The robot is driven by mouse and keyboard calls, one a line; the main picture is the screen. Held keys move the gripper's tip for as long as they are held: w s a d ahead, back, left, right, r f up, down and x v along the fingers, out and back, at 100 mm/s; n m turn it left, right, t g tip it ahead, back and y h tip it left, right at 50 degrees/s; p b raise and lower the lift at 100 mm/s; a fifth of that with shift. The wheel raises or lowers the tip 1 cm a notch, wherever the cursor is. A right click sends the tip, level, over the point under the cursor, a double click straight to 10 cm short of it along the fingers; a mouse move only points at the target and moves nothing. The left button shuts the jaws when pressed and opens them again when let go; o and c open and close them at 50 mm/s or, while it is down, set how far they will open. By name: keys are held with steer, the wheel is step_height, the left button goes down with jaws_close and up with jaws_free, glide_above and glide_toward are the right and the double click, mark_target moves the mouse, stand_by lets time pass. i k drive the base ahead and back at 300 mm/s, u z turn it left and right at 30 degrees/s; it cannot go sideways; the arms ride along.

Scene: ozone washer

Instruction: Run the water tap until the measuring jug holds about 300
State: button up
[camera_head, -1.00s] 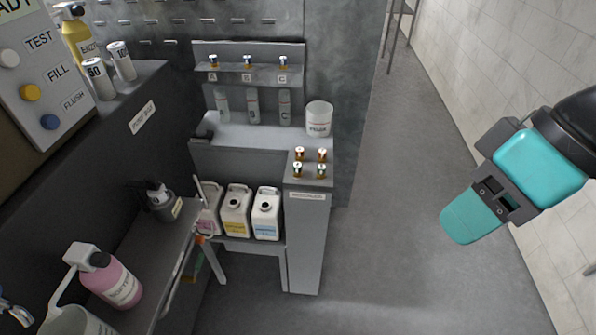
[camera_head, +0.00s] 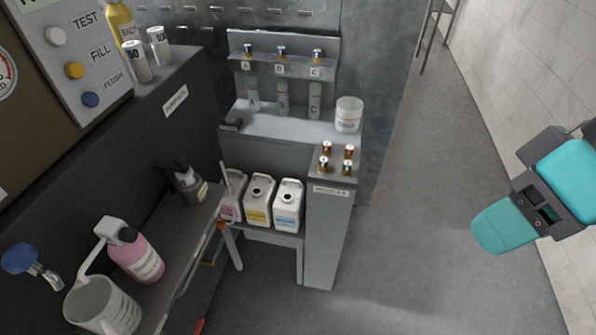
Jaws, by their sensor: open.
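The water tap (camera_head: 36,269) is at the lower left, with a round blue knob (camera_head: 19,258) and a metal spout pointing down to the right. The measuring jug (camera_head: 104,308) is a translucent grey jug with a handle and scale marks, standing on the bench just below and right of the spout. Its lower part is cut off by the picture's bottom edge. I cannot make out any water level or stream. My gripper (camera_head: 497,228) is at the far right, over the floor and far from the tap and jug. It is open, and nothing shows in it.
A pink bottle (camera_head: 139,256) stands right beside the jug. A dark grey pot (camera_head: 187,186) is behind it on the bench (camera_head: 187,229). A panel with TEST, FILL and FLUSH buttons (camera_head: 75,70) is at upper left. Jerrycans (camera_head: 258,203) stand mid-picture.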

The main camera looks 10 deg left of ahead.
mark_target(20, 257)
steer(key=u, duration=2)
